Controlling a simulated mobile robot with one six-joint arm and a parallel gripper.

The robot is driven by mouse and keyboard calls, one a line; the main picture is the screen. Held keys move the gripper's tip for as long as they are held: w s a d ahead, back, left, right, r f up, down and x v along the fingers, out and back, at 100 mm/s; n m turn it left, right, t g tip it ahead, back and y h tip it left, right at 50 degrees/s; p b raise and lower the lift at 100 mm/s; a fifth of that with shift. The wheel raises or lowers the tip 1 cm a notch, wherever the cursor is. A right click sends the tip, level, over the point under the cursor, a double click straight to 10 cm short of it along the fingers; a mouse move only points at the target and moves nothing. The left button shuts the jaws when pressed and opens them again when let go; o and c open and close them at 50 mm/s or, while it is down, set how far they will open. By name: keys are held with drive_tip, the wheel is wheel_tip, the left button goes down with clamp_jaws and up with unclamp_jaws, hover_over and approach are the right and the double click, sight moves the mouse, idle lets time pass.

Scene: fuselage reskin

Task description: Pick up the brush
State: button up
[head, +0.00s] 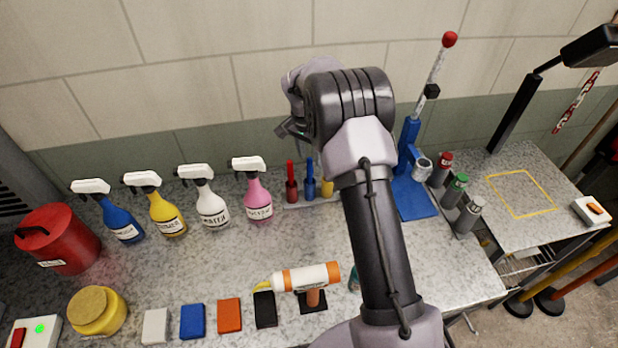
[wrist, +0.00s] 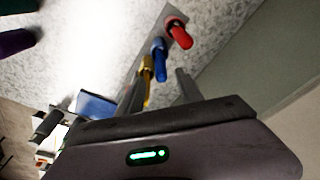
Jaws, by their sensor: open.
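Three upright handled tools, probably brushes, stand in a row of small cups on the bench by the wall: red (head: 291,185), blue (head: 310,180) and yellow (head: 328,186). In the wrist view, the red one (wrist: 180,36), blue one (wrist: 160,64) and yellow one (wrist: 147,84) appear beyond the fingers. My gripper (wrist: 160,74) is open and empty. The blue and yellow handles show in line with the gap between its fingers, apart from them. In the head view my gripper (head: 288,129) is above the row, mostly hidden by my wrist.
Spray bottles in blue (head: 122,222), yellow (head: 167,217), white (head: 211,210) and pink (head: 257,199) stand left of the row. A blue stand (head: 413,195) and several small cans (head: 453,190) stand right. The bench before the row is clear (head: 300,235).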

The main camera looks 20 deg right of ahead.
sight(310, 169)
drive_tip(key=shift+d+f, duration=0.15)
drive_tip(key=shift+f, duration=0.6)
drive_tip(key=f, duration=0.5)
drive_tip(key=shift+w+f, duration=0.35)
drive_tip(key=shift+s, duration=0.1)
clamp_jaws()
